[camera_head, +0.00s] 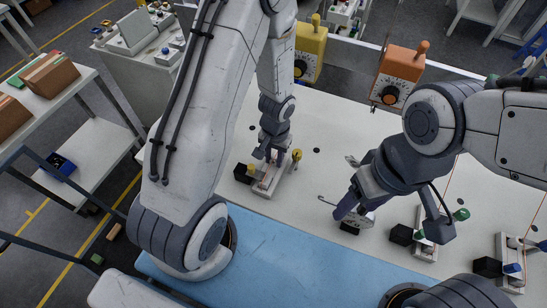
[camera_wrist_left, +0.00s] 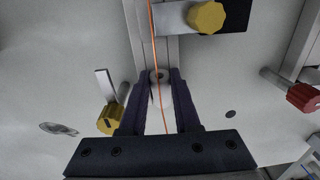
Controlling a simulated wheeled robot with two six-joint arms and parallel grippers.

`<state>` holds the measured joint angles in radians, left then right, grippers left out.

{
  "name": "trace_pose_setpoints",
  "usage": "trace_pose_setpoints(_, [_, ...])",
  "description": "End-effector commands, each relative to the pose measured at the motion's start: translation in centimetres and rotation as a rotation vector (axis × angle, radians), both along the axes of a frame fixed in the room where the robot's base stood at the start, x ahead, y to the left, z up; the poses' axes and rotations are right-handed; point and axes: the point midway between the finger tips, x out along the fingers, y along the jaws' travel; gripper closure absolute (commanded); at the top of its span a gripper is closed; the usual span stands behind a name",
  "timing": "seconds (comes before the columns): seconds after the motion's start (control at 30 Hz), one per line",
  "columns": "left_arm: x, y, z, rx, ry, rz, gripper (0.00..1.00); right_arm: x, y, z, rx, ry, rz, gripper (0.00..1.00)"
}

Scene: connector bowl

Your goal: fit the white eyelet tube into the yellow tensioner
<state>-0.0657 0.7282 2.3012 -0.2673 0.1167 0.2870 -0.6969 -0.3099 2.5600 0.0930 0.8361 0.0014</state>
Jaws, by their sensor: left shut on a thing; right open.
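The white eyelet tube (camera_wrist_left: 163,98) is between the fingers of my left gripper (camera_wrist_left: 160,88) in the left wrist view, which is shut on it. An orange line runs across the tube. The yellow tensioner (camera_head: 268,188) is a pale base with yellow knobs and a black block, directly below my left gripper (camera_head: 263,157) in the head view. In the wrist view, its yellow knob (camera_wrist_left: 206,17) is beyond the fingertips. I cannot tell whether tube and tensioner touch. My right gripper (camera_head: 347,208) is open, low over the table beside a small metal piece (camera_head: 360,220).
Green-knobbed (camera_head: 462,214) and blue-knobbed (camera_head: 512,268) fixtures stand to the right. A yellow box (camera_head: 309,48) and an orange box (camera_head: 398,72) with dials stand at the back. A blue mat (camera_head: 270,255) lies along the front edge. The table between the tensioner and right gripper is mostly clear.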

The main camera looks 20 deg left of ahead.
Motion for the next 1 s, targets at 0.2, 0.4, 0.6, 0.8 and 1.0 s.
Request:
trace_pose_setpoints(0.2, [0.0,0.0,-0.3,0.0,0.0,0.0,1.0,0.0,0.0,-0.3,0.0,0.0,0.0,0.34])
trace_pose_setpoints(0.4, [0.0,0.0,-0.3,0.0,0.0,0.0,0.4,0.0,0.0,-0.4,0.0,0.0,-0.001,0.34])
trace_pose_setpoints(0.6, [0.0,0.0,-0.3,0.0,0.0,0.0,0.4,0.0,0.0,-0.4,0.0,0.0,-0.001,0.34])
trace_pose_setpoints(0.8, [0.1,0.0,0.3,0.001,-0.002,0.0,0.4,0.0,0.0,0.0,0.0,0.0,0.0,0.34])
trace_pose_setpoints(1.0, [0.1,-0.4,3.2,0.0,-0.006,-0.001,0.4,0.0,0.0,-0.4,0.001,-0.001,0.0,0.34])
